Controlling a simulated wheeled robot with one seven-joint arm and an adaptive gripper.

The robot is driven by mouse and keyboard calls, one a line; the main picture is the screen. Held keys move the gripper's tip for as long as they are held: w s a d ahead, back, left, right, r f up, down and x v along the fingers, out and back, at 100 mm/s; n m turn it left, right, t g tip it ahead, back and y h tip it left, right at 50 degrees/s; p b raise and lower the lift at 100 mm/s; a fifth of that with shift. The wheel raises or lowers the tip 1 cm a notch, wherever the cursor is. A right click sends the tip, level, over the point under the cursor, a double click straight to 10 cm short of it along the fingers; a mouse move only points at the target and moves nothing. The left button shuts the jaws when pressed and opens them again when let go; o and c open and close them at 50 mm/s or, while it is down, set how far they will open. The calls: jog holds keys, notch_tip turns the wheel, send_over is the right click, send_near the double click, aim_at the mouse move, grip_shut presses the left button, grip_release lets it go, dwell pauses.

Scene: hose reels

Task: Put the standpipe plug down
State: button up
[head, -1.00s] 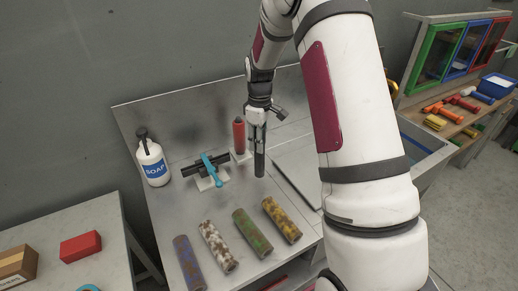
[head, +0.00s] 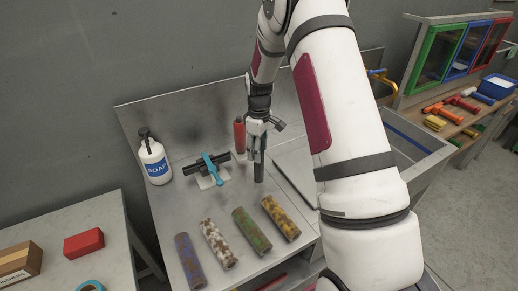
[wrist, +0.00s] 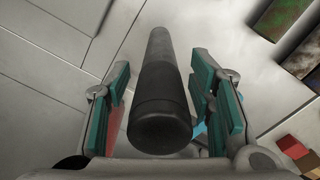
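The standpipe plug (head: 259,168) is a dark grey cylinder. It stands upright on the metal bench (head: 190,215), in front of the red bottle and behind the yellow mottled pipe. My gripper (head: 257,138) is over its upper part, fingers spread on either side. In the wrist view the plug (wrist: 160,100) shows between the two teal finger pads, with a gap on both sides. The gripper is open around the plug and does not grip it. The plug's foot is small in the head view; contact with the bench looks likely there.
A red bottle (head: 239,135) and a black fitting with a blue handle (head: 211,165) stand close behind and left. Several mottled pipes (head: 280,218) lie in front. A soap bottle (head: 154,165) is at the left.

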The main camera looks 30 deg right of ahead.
notch_tip(320, 180, up, 12)
jog(key=shift+f+b, duration=0.1)
jog(key=shift+b, duration=0.85)
jog(key=s+a+r+m+t, duration=0.3)
jog(key=s+a+r, duration=0.5)
jog(key=s+r, duration=0.5)
jog(key=s+a+r+m+t, duration=0.1)
jog(key=s+a+m, duration=0.1)
jog(key=s, duration=0.6)
jog(key=s+a+r+m+t, duration=0.1)
jog(key=s+a, duration=0.3)
jog(key=s, duration=0.4)
jog(key=shift+r+m+t, duration=0.3)
jog(key=shift+r+m, duration=0.1)
jog(key=shift+r, duration=0.15)
jog(key=shift+a, duration=0.1)
